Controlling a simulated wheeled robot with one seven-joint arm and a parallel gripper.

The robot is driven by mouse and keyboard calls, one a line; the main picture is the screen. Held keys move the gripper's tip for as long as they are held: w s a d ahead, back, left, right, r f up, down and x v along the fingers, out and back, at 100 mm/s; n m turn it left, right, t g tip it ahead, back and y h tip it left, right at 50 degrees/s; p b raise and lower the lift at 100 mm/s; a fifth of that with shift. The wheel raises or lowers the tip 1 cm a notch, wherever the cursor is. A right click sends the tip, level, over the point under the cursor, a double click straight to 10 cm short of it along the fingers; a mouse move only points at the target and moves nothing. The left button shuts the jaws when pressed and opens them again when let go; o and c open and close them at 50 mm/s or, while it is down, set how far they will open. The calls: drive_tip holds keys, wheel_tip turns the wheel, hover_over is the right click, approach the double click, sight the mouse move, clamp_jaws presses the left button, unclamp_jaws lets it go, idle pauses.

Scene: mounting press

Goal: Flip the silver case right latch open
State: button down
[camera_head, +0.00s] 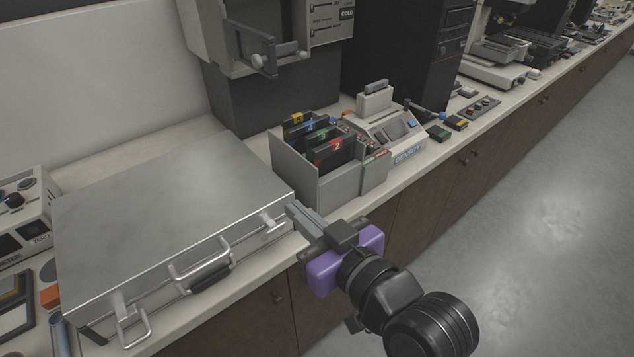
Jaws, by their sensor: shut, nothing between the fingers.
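The silver case (170,190) lies flat and closed on the counter at the left, its front facing the counter edge. Its right latch (268,222) is a small metal piece at the front right corner and looks folded against the case. The left latch (128,322) hangs outward from the front. A handle (203,268) with a black grip sits between them. My gripper (293,209) is shut and empty, its fingertips just right of the right latch near the case's corner. I cannot tell whether they touch the case.
A grey holder (310,180) with dark cartridges stands close behind my gripper. A density meter (385,135) is farther right. A control box (22,215) and small items lie left of the case. The floor in front at the right is clear.

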drive_tip(key=f, duration=0.1)
drive_tip(key=f+g, duration=0.1)
drive_tip(key=f, duration=0.1)
drive_tip(key=shift+s+n+g, duration=0.25)
drive_tip(key=shift+n+g, duration=0.05)
drive_tip(key=shift+n, duration=0.1)
hover_over(274, 231)
drive_tip(key=w, duration=0.2)
wheel_tip(274, 231, down, 2)
drive_tip(key=s+f, duration=0.1)
drive_tip(key=d+f+p, duration=0.1)
drive_tip(key=f, duration=0.1)
drive_tip(key=shift+s, duration=0.4)
drive_tip(key=shift+s+d+f, duration=0.1)
drive_tip(key=shift+s+f, duration=0.15)
drive_tip(key=shift+f, duration=0.2)
drive_tip(key=shift+f+b, duration=0.25)
drive_tip(key=shift+b, duration=0.55)
